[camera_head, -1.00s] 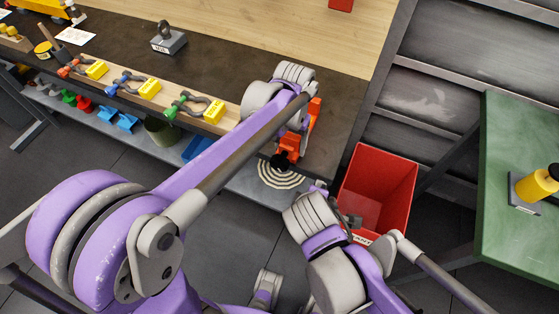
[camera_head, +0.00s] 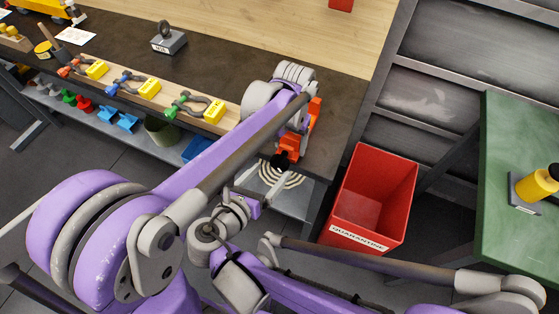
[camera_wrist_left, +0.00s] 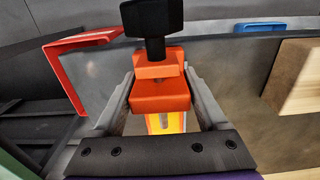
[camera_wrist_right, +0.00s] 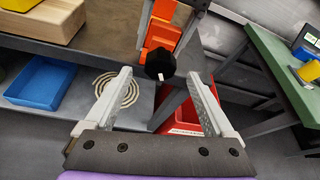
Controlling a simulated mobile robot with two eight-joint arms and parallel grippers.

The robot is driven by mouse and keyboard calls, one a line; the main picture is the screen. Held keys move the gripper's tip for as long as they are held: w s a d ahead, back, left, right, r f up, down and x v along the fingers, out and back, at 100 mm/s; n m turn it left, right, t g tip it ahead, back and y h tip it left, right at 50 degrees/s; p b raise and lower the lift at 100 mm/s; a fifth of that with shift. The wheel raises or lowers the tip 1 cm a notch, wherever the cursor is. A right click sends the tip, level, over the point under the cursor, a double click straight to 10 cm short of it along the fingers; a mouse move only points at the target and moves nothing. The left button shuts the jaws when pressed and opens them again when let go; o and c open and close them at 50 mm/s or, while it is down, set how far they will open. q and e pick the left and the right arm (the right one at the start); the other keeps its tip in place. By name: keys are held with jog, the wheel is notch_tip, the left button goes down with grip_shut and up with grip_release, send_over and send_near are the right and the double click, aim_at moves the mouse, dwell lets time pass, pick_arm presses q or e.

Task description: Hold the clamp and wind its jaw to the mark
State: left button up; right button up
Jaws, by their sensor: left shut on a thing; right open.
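The orange clamp (camera_head: 314,115) is at the bench's right front edge, partly hidden by my left arm. Its black knob (camera_head: 281,160) hangs at the near, lower end. In the left wrist view, my left gripper (camera_wrist_left: 160,82) is shut on the clamp's orange body (camera_wrist_left: 160,95), with the black knob (camera_wrist_left: 152,20) beyond the fingertips. A yellow strip (camera_wrist_left: 165,122) shows below the orange block; I cannot make out the mark. In the right wrist view, my right gripper (camera_wrist_right: 160,80) is open and empty. The knob (camera_wrist_right: 160,64) appears ahead, centred between its fingers and apart from them.
A red quarantine bin (camera_head: 372,195) stands right of the bench. Several shackles, including a green one (camera_head: 185,106), lie along the bench's front edge. A green table (camera_head: 515,230) is far right.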

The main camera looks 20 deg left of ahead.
aim_at(277, 166)
jog(key=x, duration=0.6)
jog(key=shift+c, duration=0.3)
jog(key=c, duration=1.3)
jog(key=shift+m, duration=0.3)
